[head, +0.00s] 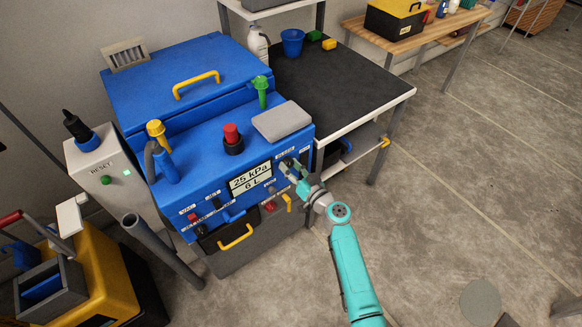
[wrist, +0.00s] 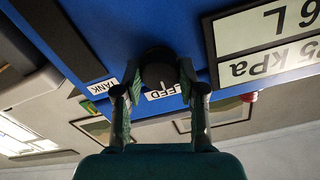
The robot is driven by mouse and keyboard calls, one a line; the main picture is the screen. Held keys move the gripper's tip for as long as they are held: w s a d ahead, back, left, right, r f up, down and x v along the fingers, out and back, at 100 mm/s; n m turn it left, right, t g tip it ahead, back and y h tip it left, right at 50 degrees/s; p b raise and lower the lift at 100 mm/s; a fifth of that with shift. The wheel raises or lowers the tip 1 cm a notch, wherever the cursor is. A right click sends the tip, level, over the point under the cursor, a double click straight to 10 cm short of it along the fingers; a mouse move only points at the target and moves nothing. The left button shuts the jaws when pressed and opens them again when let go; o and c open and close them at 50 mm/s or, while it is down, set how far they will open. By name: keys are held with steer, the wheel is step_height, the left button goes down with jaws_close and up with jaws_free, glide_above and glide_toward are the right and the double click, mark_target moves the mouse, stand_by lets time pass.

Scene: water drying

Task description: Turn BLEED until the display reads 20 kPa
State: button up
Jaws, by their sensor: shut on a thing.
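The BLEED knob (wrist: 158,72) is a round black knob on the blue front panel, seen upside down in the wrist view. Its white BLEED label (wrist: 166,92) is partly covered by a finger. My gripper (wrist: 158,85) is shut on the knob, one finger on each side. In the head view my gripper (head: 290,170) is at the right end of the panel and hides the knob. The display (head: 251,179) reads 25 kPa and 6 L. It shows only in part in the wrist view (wrist: 262,45).
A TANK label (wrist: 103,86) is beside the knob. Small switches and a red button (head: 192,217) sit at the panel's left end. A yellow handle (head: 235,237) is below. A grey pad (head: 282,121) lies on top of the machine.

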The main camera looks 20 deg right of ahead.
steer(key=m, duration=0.3)
steer(key=shift+m, duration=0.4)
steer(key=m, duration=0.3)
steer(key=shift+m, duration=0.3)
steer(key=m, duration=0.3)
steer(key=shift+m, duration=2.2)
steer(key=o, duration=1.1)
steer(key=shift+o, duration=0.2)
steer(key=v, duration=1.2)
